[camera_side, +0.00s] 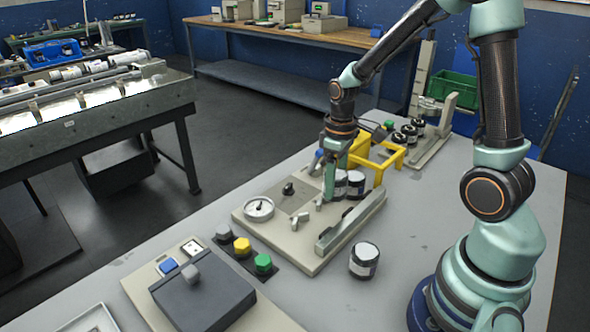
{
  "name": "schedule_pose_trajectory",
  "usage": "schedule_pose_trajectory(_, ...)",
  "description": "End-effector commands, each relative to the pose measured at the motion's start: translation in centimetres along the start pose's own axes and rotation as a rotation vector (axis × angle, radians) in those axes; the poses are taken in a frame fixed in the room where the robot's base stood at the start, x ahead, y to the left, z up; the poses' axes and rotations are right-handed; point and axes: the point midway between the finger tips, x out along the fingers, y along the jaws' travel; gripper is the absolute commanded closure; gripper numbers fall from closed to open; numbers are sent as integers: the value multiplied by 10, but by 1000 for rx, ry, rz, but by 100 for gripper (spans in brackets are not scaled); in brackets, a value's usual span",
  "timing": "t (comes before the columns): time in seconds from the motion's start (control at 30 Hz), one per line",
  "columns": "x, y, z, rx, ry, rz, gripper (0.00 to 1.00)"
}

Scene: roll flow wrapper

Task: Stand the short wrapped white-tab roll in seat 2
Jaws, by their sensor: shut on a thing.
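My gripper (330,185) points down over the beige fixture plate (290,250) in the side view. It is shut on a small dark-and-white roll (341,186), which it partly hides. A second dark-topped roll with a pale band (356,184) stands upright right beside it. Another such roll (365,261) stands upright on the grey table, to the right of the plate. The seat numbers and the tab colours are too small to read. I cannot tell whether the held roll touches the plate.
A yellow frame (385,158) stands just behind the gripper. Several rolls (410,133) stand farther back. The table's right side is clear.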

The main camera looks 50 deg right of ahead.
Motion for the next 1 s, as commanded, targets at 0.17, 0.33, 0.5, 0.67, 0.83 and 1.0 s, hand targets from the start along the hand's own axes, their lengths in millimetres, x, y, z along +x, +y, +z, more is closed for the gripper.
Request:
schedule_pose_trajectory(0.17, 13, 0, 0, 0, 0, 0, 95)
schedule_pose_trajectory(0.33, 36, 0, 0, 0, -3, -1, 95)
schedule_pose_trajectory(0.5, 48, 0, 0, 0, 0, 0, 95)
schedule_pose_trajectory(0.67, 48, 0, 0, 0, 2, 1, 95)
schedule_pose_trajectory(0.83, 50, 0, 0, 0, 1, 0, 95)
schedule_pose_trajectory(1.0, 51, 0, 0, 0, 1, 1, 2)
